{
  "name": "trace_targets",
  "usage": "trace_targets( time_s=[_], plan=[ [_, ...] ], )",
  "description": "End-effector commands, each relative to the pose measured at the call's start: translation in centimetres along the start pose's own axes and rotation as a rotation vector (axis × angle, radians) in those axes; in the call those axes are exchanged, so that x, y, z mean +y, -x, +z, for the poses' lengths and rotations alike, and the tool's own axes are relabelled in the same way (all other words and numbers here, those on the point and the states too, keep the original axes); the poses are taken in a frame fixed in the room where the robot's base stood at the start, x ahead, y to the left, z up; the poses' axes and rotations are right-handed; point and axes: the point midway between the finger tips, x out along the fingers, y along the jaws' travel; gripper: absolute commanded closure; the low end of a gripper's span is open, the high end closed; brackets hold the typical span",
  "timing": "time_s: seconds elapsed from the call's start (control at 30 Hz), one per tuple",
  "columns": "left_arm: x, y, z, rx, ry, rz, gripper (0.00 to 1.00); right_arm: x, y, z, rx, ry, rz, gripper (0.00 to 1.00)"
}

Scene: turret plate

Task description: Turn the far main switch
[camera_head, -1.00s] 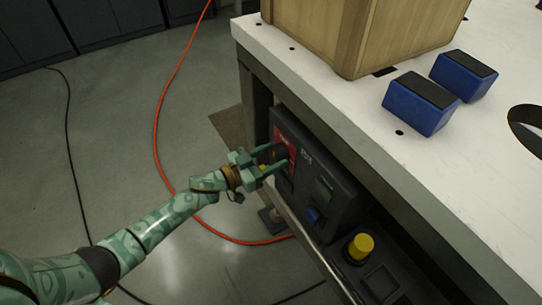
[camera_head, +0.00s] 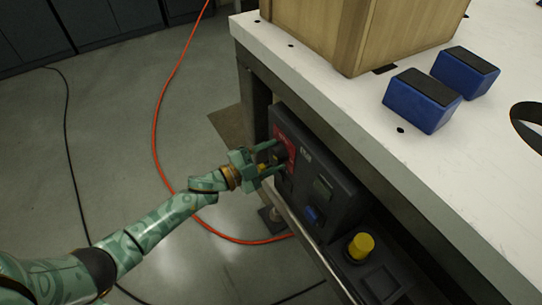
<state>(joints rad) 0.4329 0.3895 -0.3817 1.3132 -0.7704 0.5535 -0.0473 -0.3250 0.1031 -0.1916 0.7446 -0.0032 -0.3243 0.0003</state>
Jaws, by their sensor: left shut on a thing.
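The far main switch (camera_head: 280,157) is a dark knob on a red plate (camera_head: 288,143) at the far end of the dark control panel (camera_head: 311,164) under the table edge. My left gripper (camera_head: 271,158) is at this knob, with one finger above it and one below it. It is shut on the knob, which the fingers partly hide. A bit of yellow shows between the fingers. My right gripper is not in view.
The white table (camera_head: 331,101) overhangs the panel and carries a wooden crate (camera_head: 345,35) and two blue blocks (camera_head: 421,101). A yellow button (camera_head: 361,245) stands on the panel's near part. An orange cable (camera_head: 157,130) lies on the floor.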

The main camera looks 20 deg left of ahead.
Motion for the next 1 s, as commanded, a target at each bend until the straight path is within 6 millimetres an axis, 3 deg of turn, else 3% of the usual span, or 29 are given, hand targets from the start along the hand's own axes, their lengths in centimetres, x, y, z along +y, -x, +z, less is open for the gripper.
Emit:
trace_targets(
  time_s=[0.5,1.0],
  plan=[
    [0.4,0.1,0.2,0.002,-0.398,0.004,0.71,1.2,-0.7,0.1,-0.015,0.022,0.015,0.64],
    [0.4,0.1,0.2,0.003,-0.516,0.005,0.71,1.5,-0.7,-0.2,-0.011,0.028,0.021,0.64]
  ],
)
